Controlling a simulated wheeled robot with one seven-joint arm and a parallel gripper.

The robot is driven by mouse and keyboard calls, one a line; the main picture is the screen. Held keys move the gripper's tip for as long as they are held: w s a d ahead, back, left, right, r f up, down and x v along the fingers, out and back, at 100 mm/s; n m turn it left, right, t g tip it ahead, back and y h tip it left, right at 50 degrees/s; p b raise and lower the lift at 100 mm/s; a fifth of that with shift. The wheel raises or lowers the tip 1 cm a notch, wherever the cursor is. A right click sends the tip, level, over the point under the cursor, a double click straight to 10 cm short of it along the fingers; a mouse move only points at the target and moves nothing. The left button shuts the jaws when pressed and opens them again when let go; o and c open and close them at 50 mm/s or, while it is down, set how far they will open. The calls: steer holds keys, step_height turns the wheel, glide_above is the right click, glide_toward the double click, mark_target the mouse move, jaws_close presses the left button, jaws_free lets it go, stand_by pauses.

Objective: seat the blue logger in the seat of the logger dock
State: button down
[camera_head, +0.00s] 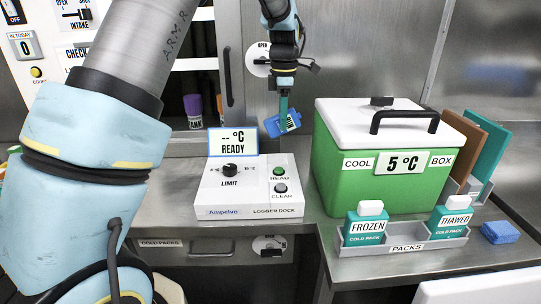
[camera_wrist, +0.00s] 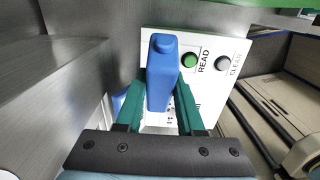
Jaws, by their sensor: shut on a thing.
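My gripper (camera_head: 284,108) is shut on the blue logger (camera_head: 288,124) and holds it in the air, above and behind the right part of the logger dock. In the wrist view the logger (camera_wrist: 162,72) stands between the teal fingers of my gripper (camera_wrist: 160,100) and hides part of the dock below. In the head view the logger hangs tilted, with a pale label on it. The white logger dock (camera_head: 235,193) has a display reading "-- °C READY", a black LIMIT knob, a green READ button and a grey CLEAR button. I cannot make out its seat clearly.
A green cool box (camera_head: 345,185) with a white lid and black handle stands right of the dock. A packs tray (camera_head: 402,246) holds two teal cold packs. A purple-capped cup (camera_head: 193,110) stands behind the dock.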

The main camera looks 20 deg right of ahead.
steer(key=shift+f, duration=0.1)
step_height(320, 180, down, 10)
steer(key=p, duration=0.2)
steer(key=shift+r+p, duration=0.25)
steer(key=shift+p, duration=0.15)
steer(key=shift+f, duration=0.25)
steer(key=c, duration=0.5)
jaws_free()
steer(key=shift+r, duration=0.1)
steer(key=r+b, duration=0.1)
steer(key=r, duration=0.2)
steer(key=r+b, duration=0.1)
steer(key=r, duration=0.2)
steer(key=r+b, duration=0.1)
steer(key=r, duration=0.2)
steer(key=shift+w+d+r, duration=0.1)
steer(key=shift+w+r, duration=0.1)
steer(key=shift+w, duration=0.1)
steer(key=shift+r, duration=0.7)
